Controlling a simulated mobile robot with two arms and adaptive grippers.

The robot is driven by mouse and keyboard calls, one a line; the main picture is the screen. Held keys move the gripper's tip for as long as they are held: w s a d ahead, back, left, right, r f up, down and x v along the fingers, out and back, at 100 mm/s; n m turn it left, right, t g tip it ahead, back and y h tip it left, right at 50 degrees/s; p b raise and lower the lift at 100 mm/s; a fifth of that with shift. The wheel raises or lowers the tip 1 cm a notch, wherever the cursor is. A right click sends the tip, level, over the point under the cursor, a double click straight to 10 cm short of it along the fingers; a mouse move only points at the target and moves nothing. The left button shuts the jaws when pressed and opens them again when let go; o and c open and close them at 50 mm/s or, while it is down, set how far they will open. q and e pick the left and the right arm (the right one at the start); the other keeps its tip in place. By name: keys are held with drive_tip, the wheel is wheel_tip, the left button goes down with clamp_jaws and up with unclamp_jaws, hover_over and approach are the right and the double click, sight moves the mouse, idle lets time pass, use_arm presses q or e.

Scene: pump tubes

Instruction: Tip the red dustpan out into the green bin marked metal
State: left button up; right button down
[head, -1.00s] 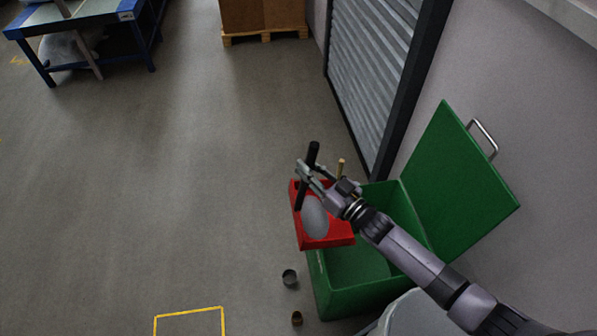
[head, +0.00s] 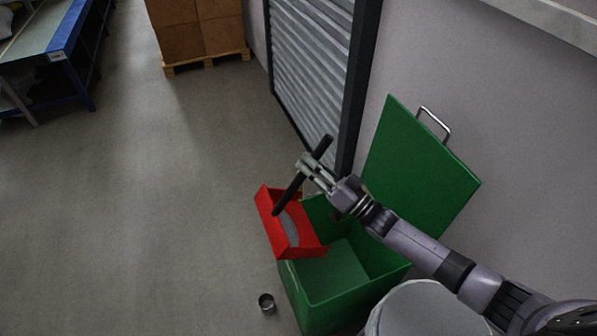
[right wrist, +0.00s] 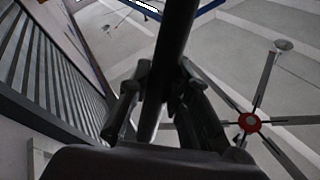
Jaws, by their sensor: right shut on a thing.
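The red dustpan (head: 268,222) hangs tilted over the left rim of the green bin (head: 345,300). A grey rounded patch (head: 291,228) shows inside the pan, partly hidden by its red wall. My right gripper (head: 308,166) is shut on the pan's black handle (head: 290,195), above the bin's back left corner. In the right wrist view the dark handle (right wrist: 172,45) runs between the fingers (right wrist: 158,95). The bin's lid (head: 415,155) stands open against the wall. The part of the bin floor that shows looks bare. No marking on the bin is readable. My left gripper is out of view.
A small metal cup (head: 267,303) lies on the floor left of the bin. A grey round container (head: 425,310) stands close at the bin's right. The roller shutter (head: 313,60) and wall are behind. The floor at left is open, with a workbench (head: 45,45) beyond.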

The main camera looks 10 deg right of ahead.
drive_tip(key=d+f+m+t+h+b, duration=0.1)
drive_tip(key=d+f+m+b, duration=0.1)
drive_tip(key=d+b, duration=0.3)
drive_tip(key=w+d+f+m+t+h+b, duration=0.1)
drive_tip(key=d+f+m+t+b, duration=0.1)
drive_tip(key=d+f+m+b, duration=0.1)
drive_tip(key=w+d+f+m+t+h+b, duration=0.1)
drive_tip(key=d+f+m+t+b, duration=0.1)
drive_tip(key=d+m+b, duration=0.2)
drive_tip(key=shift+w+d+f+m+b, duration=0.15)
drive_tip(key=shift+d+f+m+b, duration=0.2)
drive_tip(key=shift+d+b, duration=1.75)
drive_tip(key=shift+d+p, duration=0.4)
drive_tip(key=shift+p, duration=0.2)
wheel_tip(320, 180, up, 8)
drive_tip(key=p, duration=0.6)
drive_tip(key=shift+f, duration=0.1)
